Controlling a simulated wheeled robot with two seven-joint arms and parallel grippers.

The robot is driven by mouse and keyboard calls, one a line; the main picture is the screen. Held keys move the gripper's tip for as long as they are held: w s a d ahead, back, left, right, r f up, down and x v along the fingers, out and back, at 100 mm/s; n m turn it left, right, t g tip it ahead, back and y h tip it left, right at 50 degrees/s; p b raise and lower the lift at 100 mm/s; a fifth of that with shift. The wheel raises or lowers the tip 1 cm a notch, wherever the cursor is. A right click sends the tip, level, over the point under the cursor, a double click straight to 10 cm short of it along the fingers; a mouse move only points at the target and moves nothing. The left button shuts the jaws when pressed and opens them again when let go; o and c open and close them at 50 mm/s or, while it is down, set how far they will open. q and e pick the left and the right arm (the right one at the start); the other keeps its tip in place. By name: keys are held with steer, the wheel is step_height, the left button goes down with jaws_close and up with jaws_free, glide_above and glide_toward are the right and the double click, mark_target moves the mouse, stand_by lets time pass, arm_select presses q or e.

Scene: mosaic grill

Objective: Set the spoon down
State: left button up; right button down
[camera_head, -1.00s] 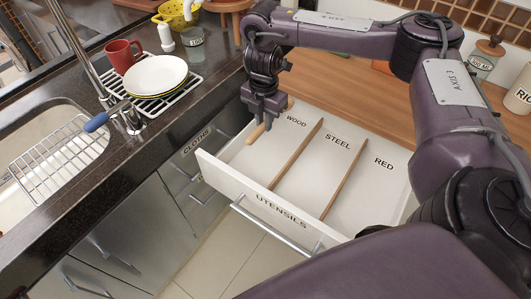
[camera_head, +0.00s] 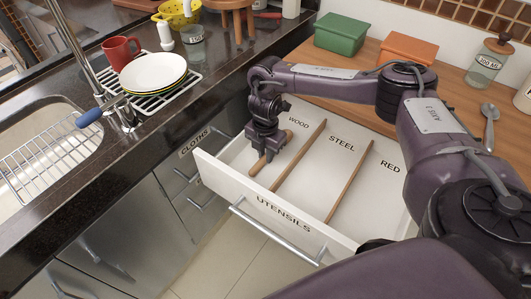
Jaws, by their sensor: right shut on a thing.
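My right gripper (camera_head: 267,151) is down inside the open drawer (camera_head: 225,180), over the compartment labelled WOOD at its left. It is shut on the wooden spoon (camera_head: 257,168), whose light brown end sticks out below and left of the fingers. Another bit of wood shows just right of the fingers. The rest of the spoon is hidden by the gripper. I cannot tell whether it touches the drawer floor. My left gripper is not in view.
Wooden dividers (camera_head: 299,155) separate WOOD, STEEL and RED; the STEEL and RED compartments look empty. A metal spoon (camera_head: 490,122) lies on the wooden counter at right, near a glass jar (camera_head: 489,61). Green (camera_head: 341,33) and orange (camera_head: 407,50) boxes stand behind.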

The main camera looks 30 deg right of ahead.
steer(key=c, duration=1.4)
jaws_free()
steer(key=shift+f, duration=0.1)
